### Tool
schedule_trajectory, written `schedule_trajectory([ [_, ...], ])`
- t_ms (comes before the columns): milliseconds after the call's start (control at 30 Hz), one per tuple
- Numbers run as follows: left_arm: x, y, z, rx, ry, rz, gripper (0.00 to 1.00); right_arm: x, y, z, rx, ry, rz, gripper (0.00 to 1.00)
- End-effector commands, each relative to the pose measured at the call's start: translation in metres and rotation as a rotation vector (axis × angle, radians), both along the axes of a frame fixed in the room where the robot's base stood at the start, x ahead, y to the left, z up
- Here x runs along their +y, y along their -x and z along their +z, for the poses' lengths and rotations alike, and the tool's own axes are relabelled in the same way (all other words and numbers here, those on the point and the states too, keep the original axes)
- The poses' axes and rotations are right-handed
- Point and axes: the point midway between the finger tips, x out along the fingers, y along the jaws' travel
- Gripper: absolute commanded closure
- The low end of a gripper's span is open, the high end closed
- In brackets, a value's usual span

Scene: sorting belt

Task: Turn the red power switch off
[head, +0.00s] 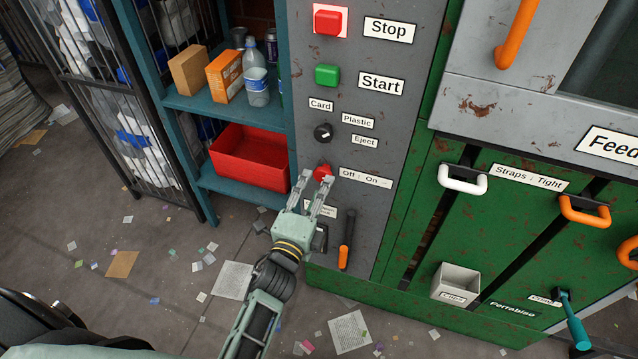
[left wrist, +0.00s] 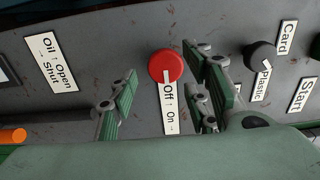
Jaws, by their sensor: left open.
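The red power switch (head: 323,171) is a round knob on the grey panel, beside a label (head: 365,177) reading Off with an up arrow and On with a right arrow. In the left wrist view the red knob (left wrist: 166,64) shows a white mark pointing towards its label (left wrist: 170,108), the On direction. My left gripper (head: 316,178) is open, its fingers reaching to the knob from below. In the left wrist view its fingers (left wrist: 160,82) lie on either side of the knob, with gaps visible. I cannot tell how near the tips are to the panel. My right gripper is not in view.
Above on the panel are a black selector (head: 323,132), a green Start button (head: 327,75) and a red Stop button (head: 328,22). An orange-handled lever (head: 346,242) stands below right. A teal shelf holds a red bin (head: 250,158). Paper scraps litter the floor.

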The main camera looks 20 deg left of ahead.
Motion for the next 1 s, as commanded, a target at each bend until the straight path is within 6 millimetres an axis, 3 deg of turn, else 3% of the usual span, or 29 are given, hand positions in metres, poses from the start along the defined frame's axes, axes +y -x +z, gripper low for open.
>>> schedule_trajectory([
  [200, -0.001, -0.023, 0.0, 0.001, 0.001, 0.0, 0.56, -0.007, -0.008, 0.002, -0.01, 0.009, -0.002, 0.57],
  [500, -0.001, -0.026, -0.001, 0.002, 0.002, 0.0, 0.56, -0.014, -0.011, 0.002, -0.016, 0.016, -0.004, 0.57],
  [1000, -0.001, -0.025, -0.004, 0.008, 0.002, 0.001, 0.95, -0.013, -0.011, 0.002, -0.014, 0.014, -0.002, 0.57],
])
